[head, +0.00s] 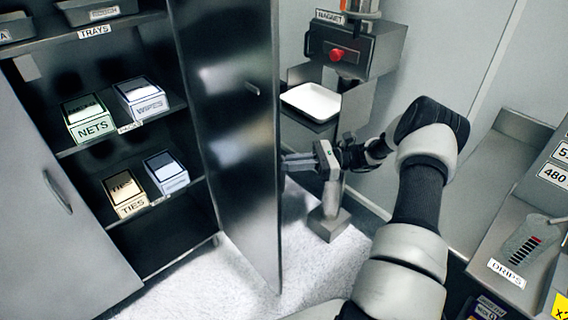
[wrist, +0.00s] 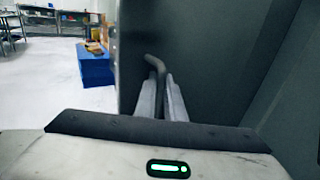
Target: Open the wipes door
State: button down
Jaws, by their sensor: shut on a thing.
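A tall dark metal cabinet door (head: 235,150) stands swung out from the right side of a shelved cabinet, its free edge toward the right. I take it as the wipes door, but no such label is readable on it. My gripper (head: 288,161) is at the far side of this door, beside its free edge, and the door partly hides the fingertips. In the wrist view my gripper (wrist: 161,85) is shut on a bent grey handle (wrist: 154,61) in front of the dark door face (wrist: 200,60). The grip's contact points are partly hidden.
Open shelves hold boxes marked NETS (head: 90,120) and TIES (head: 125,195). A grey panel with a handle (head: 57,190) stands at left. Behind my gripper is a magnet unit (head: 352,48) with a white tray (head: 311,102). A counter (head: 500,235) lies at right. The floor before the door is clear.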

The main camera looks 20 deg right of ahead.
jog(key=shift+r, duration=0.15)
jog(key=c, duration=1.8)
grip_release()
jog(key=shift+w+a, duration=0.1)
jog(key=shift+c, duration=0.2)
jog(key=s+d, duration=0.1)
jog(key=d, duration=0.7)
jog(key=s+d, duration=0.2)
jog(key=d, duration=0.7)
jog(key=shift+s+b, duration=0.25)
jog(key=shift+b, duration=0.05)
jog(key=shift+d, duration=0.1)
